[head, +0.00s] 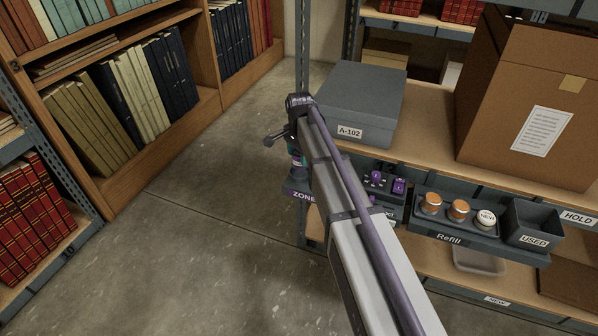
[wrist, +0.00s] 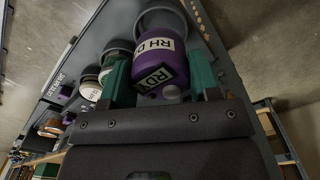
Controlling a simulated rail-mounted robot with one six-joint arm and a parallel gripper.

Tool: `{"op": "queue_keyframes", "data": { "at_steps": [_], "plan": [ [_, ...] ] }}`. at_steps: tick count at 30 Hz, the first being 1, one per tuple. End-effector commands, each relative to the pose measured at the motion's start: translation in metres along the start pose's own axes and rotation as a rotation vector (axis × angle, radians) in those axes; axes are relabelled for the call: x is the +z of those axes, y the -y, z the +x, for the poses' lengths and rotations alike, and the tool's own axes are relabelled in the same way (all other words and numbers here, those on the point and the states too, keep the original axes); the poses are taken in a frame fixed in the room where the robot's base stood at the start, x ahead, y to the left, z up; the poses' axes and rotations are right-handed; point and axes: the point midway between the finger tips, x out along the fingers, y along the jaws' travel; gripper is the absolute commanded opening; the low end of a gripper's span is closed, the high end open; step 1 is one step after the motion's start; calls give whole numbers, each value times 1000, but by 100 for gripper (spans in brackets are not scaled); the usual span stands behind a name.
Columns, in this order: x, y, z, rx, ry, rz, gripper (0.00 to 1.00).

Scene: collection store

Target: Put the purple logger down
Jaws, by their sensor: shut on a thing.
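The purple logger (wrist: 160,58), with white and black labels, is between the green fingers of my gripper (wrist: 162,82) in the wrist view. The gripper is shut on it. A round grey holder (wrist: 163,14) lies just beyond the logger; I cannot tell whether they touch. In the head view my gripper (head: 296,158) is mostly hidden behind my arm, above a purple ZONE label (head: 303,195) at the left end of the shelf. The held logger is not clearly visible there.
Purple items sit in a dark tray (head: 391,212) right of my arm. Farther right are the Refill tray (head: 448,238) with orange-topped jars and the USED bin (head: 535,239). A grey A-102 box (head: 365,95) and a cardboard box (head: 525,100) stand above. The left aisle floor is clear.

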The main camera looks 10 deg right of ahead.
Motion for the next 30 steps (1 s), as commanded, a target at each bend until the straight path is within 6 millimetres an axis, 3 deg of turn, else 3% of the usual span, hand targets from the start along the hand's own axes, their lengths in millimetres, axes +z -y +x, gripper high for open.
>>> {"op": "queue_keyframes", "data": {
  "at_steps": [6, 14, 21, 22, 30],
  "plan": [
    [0, 0, 38, 0, 0, 0, 26],
    [0, 0, 34, 0, 0, 0, 26],
    [0, 0, 42, 0, 0, 0, 26],
    [0, 0, 42, 0, 0, 0, 57],
    [0, 0, 41, 0, 0, 0, 82]
  ]
}}
